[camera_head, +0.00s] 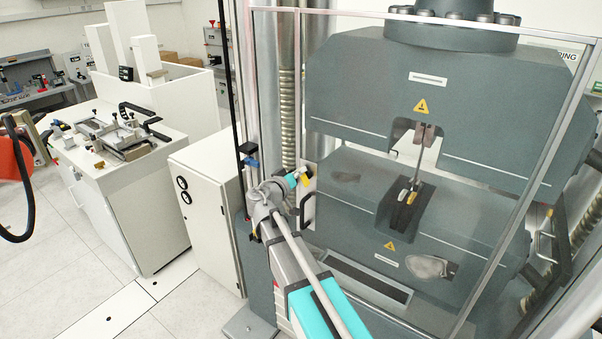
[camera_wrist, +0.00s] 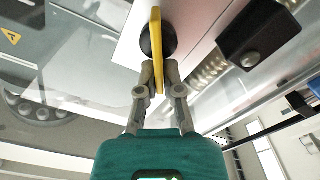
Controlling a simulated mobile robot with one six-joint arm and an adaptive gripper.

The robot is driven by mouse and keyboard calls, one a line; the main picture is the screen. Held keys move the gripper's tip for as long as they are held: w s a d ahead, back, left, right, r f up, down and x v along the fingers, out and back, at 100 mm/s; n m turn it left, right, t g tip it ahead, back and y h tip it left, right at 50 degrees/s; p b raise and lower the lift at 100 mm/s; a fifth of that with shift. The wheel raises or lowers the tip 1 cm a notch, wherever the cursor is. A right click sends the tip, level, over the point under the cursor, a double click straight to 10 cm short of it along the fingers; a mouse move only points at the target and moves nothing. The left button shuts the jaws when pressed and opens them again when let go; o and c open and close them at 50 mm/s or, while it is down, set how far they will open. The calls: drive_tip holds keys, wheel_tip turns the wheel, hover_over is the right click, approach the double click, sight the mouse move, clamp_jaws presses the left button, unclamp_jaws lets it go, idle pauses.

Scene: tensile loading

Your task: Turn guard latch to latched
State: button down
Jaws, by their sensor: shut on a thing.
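The guard latch is a yellow lever (camera_wrist: 156,45) on a round black hub (camera_wrist: 170,38), fixed to a pale plate in the wrist view. My gripper (camera_wrist: 158,72) has its two grey fingers closed on the lower part of the lever, one on each side. The lever appears nearly upright in that view. In the head view my gripper (camera_head: 297,180) is at the left edge of the clear guard, and a bit of the yellow lever (camera_head: 308,182) shows beside it. The fingers largely hide the latch there.
The clear guard door (camera_head: 470,165) covers the grey testing machine, with a specimen (camera_head: 420,150) between its grips. A black door handle (camera_head: 307,210) sits just beside my gripper. A white cabinet (camera_head: 205,195) and a bench (camera_head: 125,165) with fixtures stand left. Floor at the lower left is clear.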

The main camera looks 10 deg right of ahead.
drive_tip(key=n, duration=0.3)
drive_tip(key=f+n+b, duration=0.1)
drive_tip(key=n, duration=0.3)
drive_tip(key=f+n, duration=0.1)
drive_tip(key=n, duration=0.3)
drive_tip(key=shift+w+a+b, duration=0.4)
drive_tip(key=shift+n, duration=0.4)
drive_tip(key=c, duration=0.8)
unclamp_jaws()
drive_tip(key=shift+s+a, duration=0.1)
drive_tip(key=v, duration=1.1)
drive_tip(key=shift+s+a, duration=0.25)
